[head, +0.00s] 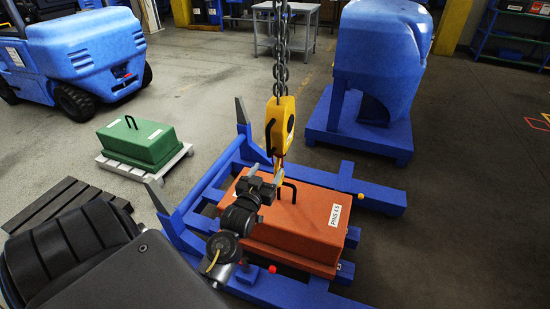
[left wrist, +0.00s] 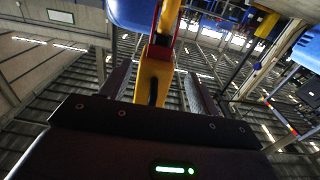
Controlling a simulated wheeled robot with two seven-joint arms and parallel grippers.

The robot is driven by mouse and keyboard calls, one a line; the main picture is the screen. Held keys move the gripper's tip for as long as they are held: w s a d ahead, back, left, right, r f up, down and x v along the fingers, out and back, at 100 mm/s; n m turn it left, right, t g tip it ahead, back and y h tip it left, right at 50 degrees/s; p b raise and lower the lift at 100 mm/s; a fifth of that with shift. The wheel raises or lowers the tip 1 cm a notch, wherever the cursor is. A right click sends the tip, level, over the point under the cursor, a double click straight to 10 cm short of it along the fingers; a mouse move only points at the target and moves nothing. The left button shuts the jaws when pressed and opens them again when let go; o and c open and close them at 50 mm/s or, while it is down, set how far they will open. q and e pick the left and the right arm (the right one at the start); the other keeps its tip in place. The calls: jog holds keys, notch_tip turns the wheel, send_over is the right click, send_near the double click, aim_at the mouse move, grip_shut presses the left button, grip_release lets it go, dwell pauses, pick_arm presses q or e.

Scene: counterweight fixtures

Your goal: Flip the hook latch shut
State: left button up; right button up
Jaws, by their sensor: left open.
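A yellow hook block (head: 281,125) hangs from a chain over the orange counterweight (head: 310,222). Below it, a red part, which looks like the latch (head: 281,160), shows small beside the hook; I cannot tell its exact angle. My left gripper (head: 278,175) is at the hook, just above the counterweight, and partly covers it. In the left wrist view, the open fingers (left wrist: 158,85) stand on either side of the yellow hook (left wrist: 154,75), with a red part (left wrist: 158,52) beyond. Contact cannot be told. My right gripper is out of view.
The counterweight has a black handle (head: 290,187) close to my gripper and sits on a blue frame (head: 205,195) with upright prongs. The chain (head: 281,50) runs up above. A green counterweight (head: 136,140) lies left. A blue machine (head: 378,65) stands behind right. Floor at right is clear.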

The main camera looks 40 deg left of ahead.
aim_at(277, 155)
pick_arm(q)
jog(key=p+x, duration=0.1)
jog(key=x, duration=0.6)
jog(key=shift+w+a, duration=0.1)
jog(key=shift+w, duration=0.2)
jog(key=shift+c, duration=0.3)
